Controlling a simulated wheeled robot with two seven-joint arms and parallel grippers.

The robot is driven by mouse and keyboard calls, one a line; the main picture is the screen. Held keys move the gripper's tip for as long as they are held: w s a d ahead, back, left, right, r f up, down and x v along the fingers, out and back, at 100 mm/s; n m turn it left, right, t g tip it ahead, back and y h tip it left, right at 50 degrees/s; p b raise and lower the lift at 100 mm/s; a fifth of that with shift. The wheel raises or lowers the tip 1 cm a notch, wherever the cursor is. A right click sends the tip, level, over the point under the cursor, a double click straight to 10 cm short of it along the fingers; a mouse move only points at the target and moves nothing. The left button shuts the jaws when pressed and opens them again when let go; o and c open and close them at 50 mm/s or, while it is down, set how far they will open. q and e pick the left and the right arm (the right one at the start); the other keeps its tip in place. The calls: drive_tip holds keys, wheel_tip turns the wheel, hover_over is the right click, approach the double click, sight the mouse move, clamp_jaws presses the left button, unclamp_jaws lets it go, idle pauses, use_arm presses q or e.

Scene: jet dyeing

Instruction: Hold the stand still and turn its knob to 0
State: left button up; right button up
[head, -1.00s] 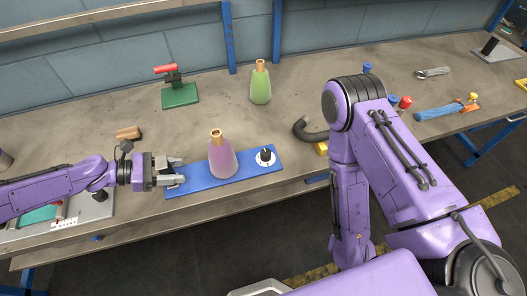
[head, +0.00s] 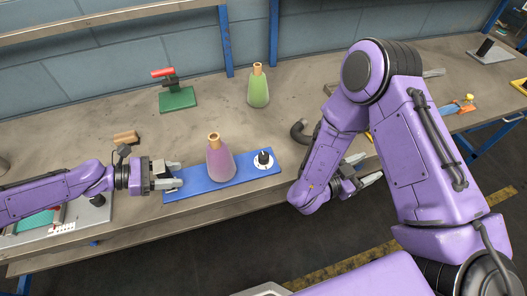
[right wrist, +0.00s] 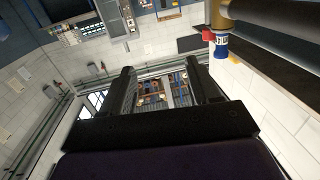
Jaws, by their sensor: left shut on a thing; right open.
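The stand is a flat blue board (head: 200,188) near the bench's front edge. Its knob (head: 264,157) is black, on a white dial at the board's right end; the dial marks are too small to read. A purple conical flask (head: 220,163) stands upright on the board's middle. My left gripper (head: 176,176) is shut on the board's left end. My right gripper (head: 365,172) is open and empty, right of the knob and apart from it. In the right wrist view its fingers (right wrist: 165,88) are spread, with only the distant room between them.
A green flask (head: 258,90) and a green stand with a red handle (head: 177,97) are further back. A dark curved pipe (head: 300,132) lies right of the dial. A wooden piece (head: 127,137) lies behind my left wrist. The bench between these is clear.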

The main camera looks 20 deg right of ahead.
sight(264, 155)
drive_tip(key=w+a+m+g+y, duration=0.1)
drive_tip(key=w+a+m+y, duration=0.1)
drive_tip(key=a+m+y, duration=0.1)
drive_tip(key=w+a+m+g+y, duration=0.1)
drive_tip(key=w+a+m+y, duration=0.2)
drive_tip(key=a, duration=0.3)
drive_tip(key=w+a+r+m+g+y, duration=0.1)
drive_tip(key=w+a+m+g+y, duration=0.1)
drive_tip(key=w+a+m+y, duration=0.1)
drive_tip(key=shift+w+a+m+y, duration=0.1)
drive_tip(key=shift+a+m+y, duration=0.6)
drive_tip(key=shift+a+m, duration=0.5)
drive_tip(key=w+a+r+m+t+y, duration=0.2)
drive_tip(key=w+a+r+m+y, duration=0.3)
drive_tip(key=w+a+r+y, duration=0.35)
drive_tip(key=shift+h, duration=0.65)
drive_tip(key=f, duration=0.3)
drive_tip(key=s+f, duration=0.1)
drive_tip(key=f, duration=0.3)
drive_tip(key=a+f, duration=0.1)
drive_tip(key=f, duration=0.3)
drive_tip(key=shift+s+f, duration=0.2)
drive_tip(key=shift+s, duration=0.15)
drive_tip(key=c, duration=1.1)
